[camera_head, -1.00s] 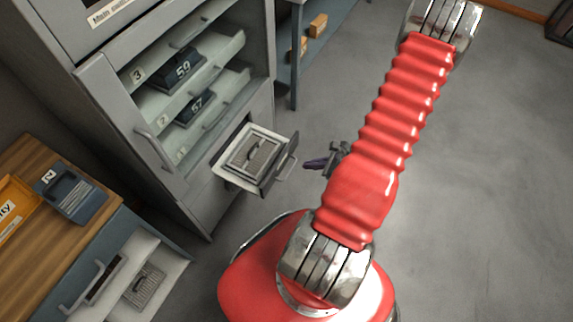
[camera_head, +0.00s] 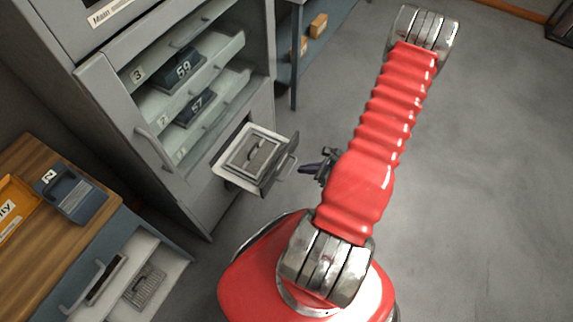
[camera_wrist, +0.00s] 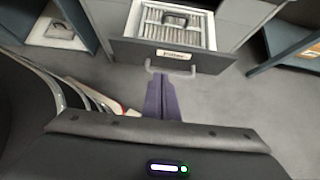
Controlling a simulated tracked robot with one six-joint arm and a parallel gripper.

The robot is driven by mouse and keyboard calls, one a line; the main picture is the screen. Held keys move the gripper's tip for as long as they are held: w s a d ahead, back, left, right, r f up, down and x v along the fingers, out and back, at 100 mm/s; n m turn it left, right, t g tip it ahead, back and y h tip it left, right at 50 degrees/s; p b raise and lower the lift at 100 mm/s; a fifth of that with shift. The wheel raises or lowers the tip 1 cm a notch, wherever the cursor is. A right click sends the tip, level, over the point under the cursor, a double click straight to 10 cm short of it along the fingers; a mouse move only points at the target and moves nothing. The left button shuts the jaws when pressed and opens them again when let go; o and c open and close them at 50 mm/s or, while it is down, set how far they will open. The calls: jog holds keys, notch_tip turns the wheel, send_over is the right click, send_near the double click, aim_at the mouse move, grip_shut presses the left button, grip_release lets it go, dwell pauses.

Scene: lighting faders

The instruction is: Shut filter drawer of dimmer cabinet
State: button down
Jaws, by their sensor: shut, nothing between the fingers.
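The filter drawer (camera_head: 232,178) sticks out open from the lower part of the grey dimmer cabinet (camera_head: 186,192). A pleated filter with a dark handle (camera_head: 254,153) lies in it. In the wrist view the drawer front (camera_wrist: 190,56) carries a label and a light bar handle (camera_wrist: 171,70). My gripper (camera_head: 304,166) is shut and empty, just in front of the drawer front. In the wrist view its purple fingers (camera_wrist: 161,84) point at the handle, close to it; I cannot tell whether they touch. My red arm hides part of the gripper in the head view.
Shelves above hold dark modules marked 59 (camera_head: 180,70) and 57 (camera_head: 195,108). At left, a wooden bench (camera_head: 40,258) has an open drawer (camera_head: 165,268) holding a grille. A blue table (camera_head: 343,20) with small boxes stands behind. Floor at right is clear.

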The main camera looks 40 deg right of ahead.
aim_at(278, 166)
jog(key=shift+w+a+f, duration=0.45)
jog(key=shift+w+f, duration=0.25)
jog(key=shift+w, duration=0.6)
jog(key=shift+w+a+f, duration=0.45)
jog(key=shift+w+f, duration=0.2)
jog(key=shift+w, duration=0.6)
jog(key=shift+w+a+f, duration=0.45)
jog(key=shift+w+f, duration=0.25)
jog(key=shift+w, duration=0.6)
